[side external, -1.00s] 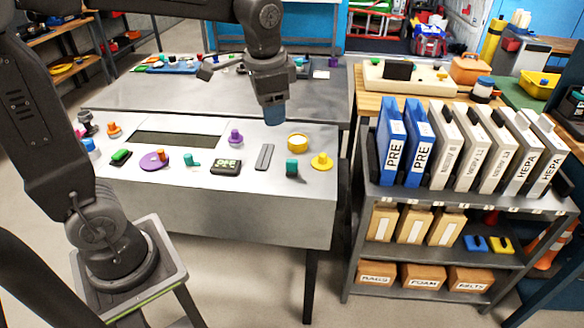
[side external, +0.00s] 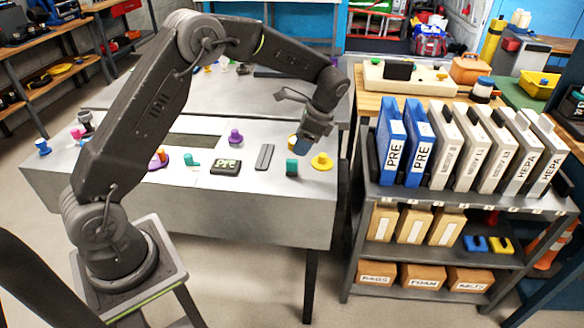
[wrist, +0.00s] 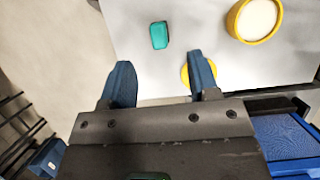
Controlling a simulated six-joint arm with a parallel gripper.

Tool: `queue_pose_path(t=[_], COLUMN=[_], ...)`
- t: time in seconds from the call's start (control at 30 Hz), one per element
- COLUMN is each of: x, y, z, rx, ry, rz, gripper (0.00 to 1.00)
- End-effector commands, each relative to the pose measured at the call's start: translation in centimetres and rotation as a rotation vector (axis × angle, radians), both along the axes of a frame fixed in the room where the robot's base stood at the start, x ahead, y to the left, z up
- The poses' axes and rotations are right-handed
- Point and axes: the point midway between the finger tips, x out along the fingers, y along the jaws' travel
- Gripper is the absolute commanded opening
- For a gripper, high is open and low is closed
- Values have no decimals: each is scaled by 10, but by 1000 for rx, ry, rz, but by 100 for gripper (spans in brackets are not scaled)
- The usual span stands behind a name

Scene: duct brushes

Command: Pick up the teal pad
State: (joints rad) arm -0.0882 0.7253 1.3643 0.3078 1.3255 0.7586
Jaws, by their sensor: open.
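The teal pad (side external: 291,168) is a small upright block near the front right of the grey bench in the side view. In the wrist view the teal pad (wrist: 159,35) is a rounded rectangle beyond the gap between my fingers. My gripper (side external: 301,148) is above and just behind it in the side view, apart from it. In the wrist view my gripper (wrist: 160,62) has its blue fingers spread wide with nothing between them.
A yellow knob (side external: 322,161) stands right of the pad. A yellow ring (wrist: 255,20) is nearby, partly hidden in the side view. A grey bar (side external: 265,157), a small display (side external: 226,167) and a purple knob (side external: 236,136) are left. A binder shelf (side external: 455,200) stands right.

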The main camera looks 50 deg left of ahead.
Motion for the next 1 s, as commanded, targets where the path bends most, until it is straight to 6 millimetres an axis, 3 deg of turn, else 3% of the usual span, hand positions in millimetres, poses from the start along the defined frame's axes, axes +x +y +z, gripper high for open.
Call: queue_pose_path(t=[0.1,0.4,0.7,1.0], x=[-7,-13,-24,-26], y=[6,12,22,23], z=[-20,-43,-80,-85], rx=[0,0,1,2], ry=[1,0,-1,-4], rz=[3,2,4,3], gripper=[55,55,55,55])
